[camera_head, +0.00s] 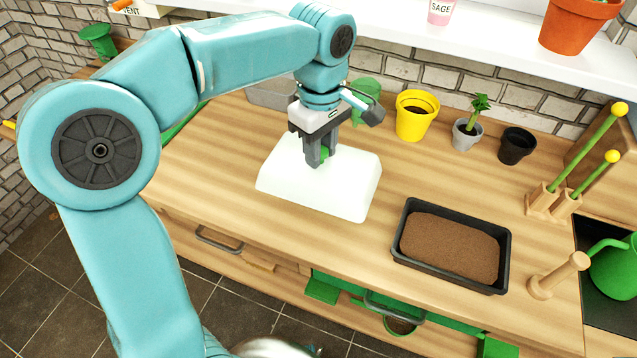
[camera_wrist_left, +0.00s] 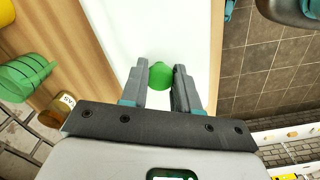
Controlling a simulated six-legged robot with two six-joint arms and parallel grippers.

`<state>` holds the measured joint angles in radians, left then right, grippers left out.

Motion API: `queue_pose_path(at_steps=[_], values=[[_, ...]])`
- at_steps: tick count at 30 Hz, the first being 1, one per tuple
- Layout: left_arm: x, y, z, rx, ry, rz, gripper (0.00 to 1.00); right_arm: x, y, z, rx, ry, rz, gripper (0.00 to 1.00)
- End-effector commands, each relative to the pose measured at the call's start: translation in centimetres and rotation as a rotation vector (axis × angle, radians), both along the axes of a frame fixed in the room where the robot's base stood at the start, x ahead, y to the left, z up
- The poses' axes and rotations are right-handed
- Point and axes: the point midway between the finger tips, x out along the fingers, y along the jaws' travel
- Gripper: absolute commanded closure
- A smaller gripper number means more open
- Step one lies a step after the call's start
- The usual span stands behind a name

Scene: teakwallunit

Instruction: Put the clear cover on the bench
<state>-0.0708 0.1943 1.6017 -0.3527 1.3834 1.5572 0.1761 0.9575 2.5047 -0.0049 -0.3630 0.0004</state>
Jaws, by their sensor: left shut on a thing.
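The clear cover (camera_head: 345,190) looks whitish and see-through, a low box with sloping sides and a green knob on top. In the head view it is over the left-middle part of the wooden bench (camera_head: 225,180), upright and roughly level. I cannot tell for sure whether its rim touches the wood. My left gripper (camera_head: 319,160) points down and is shut on the green knob. In the left wrist view the knob (camera_wrist_left: 161,75) is between the fingers (camera_wrist_left: 160,90), with the pale cover (camera_wrist_left: 130,30) behind it. My right gripper is out of view.
A black tray (camera_head: 400,253) of brown soil (camera_head: 448,246) is right of the cover. A yellow pot (camera_head: 414,122), a grey pot with a plant (camera_head: 466,136) and a black pot (camera_head: 516,146) line the back. Bare wood surrounds the cover.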

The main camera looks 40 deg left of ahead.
Motion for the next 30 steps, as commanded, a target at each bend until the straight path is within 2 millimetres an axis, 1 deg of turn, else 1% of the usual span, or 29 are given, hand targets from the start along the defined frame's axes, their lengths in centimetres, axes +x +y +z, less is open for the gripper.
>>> queue_pose_path(at_steps=[1, 3, 9, 15, 18, 25, 29, 30], values=[[-0.1, 0.1, -1.4, 0.001, 0.004, 0.001, 1.00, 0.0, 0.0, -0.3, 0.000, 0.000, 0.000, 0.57], [-0.1, 0.1, -2.8, 0.000, 0.002, 0.001, 1.00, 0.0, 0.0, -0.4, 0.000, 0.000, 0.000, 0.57], [0.0, 0.3, -4.7, 0.001, 0.000, 0.001, 1.00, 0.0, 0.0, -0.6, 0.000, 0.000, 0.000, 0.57], [-0.1, 0.4, -7.9, 0.000, 0.002, 0.001, 1.00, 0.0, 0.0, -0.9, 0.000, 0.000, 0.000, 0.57], [-0.1, 0.4, -8.5, 0.000, 0.000, 0.002, 1.00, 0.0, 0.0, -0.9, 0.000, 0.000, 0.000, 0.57], [0.0, 0.3, -8.5, 0.001, -0.002, 0.001, 1.00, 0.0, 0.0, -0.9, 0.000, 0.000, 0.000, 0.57], [0.0, 0.3, -8.9, 0.001, -0.001, 0.001, 1.00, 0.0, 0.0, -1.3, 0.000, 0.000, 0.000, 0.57], [0.0, 0.3, -8.8, 0.001, -0.001, 0.001, 0.60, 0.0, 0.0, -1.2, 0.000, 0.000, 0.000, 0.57]])
